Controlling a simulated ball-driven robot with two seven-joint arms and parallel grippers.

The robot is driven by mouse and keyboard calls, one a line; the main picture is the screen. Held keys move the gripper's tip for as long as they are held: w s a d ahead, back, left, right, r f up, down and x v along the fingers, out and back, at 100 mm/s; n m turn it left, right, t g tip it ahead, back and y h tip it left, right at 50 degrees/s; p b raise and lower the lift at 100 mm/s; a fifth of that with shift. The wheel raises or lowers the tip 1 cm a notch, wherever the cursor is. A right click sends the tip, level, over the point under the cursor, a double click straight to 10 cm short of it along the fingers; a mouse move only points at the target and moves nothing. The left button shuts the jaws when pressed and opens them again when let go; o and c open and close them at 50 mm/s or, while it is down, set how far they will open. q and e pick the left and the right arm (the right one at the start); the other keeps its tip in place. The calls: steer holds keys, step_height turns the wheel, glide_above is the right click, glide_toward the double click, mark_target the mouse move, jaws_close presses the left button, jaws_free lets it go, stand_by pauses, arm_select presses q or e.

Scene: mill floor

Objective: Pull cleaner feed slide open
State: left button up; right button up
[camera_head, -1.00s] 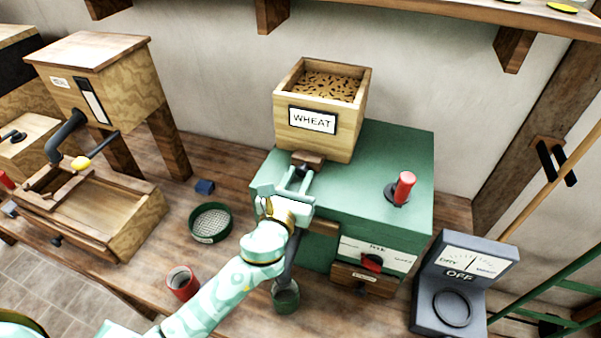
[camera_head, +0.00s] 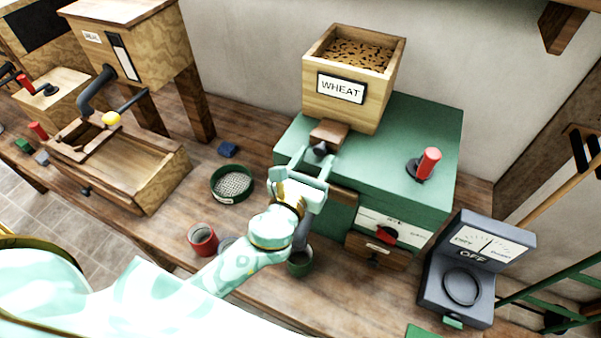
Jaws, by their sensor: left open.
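The feed slide (camera_head: 330,132) is a small brown wooden block with a dark round knob (camera_head: 321,149). It sticks out at the front foot of the wooden hopper (camera_head: 335,107) labelled WHEAT, which is full of grain and sits on the green cleaner (camera_head: 428,130). My left gripper (camera_head: 313,162) is open, its fingers pointing at the slide from the front. The fingertips are just below the knob, one to each side; I cannot tell whether they touch it. Nothing is seen between the fingers. My right gripper is not in view.
A red-handled crank (camera_head: 428,163) stands on the cleaner top. A wooden chute (camera_head: 150,187) stands further left.

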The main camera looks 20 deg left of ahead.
arm_select(q)
steer(key=s+b, duration=0.3)
steer(key=s, duration=1.3)
steer(key=shift+a, duration=0.3)
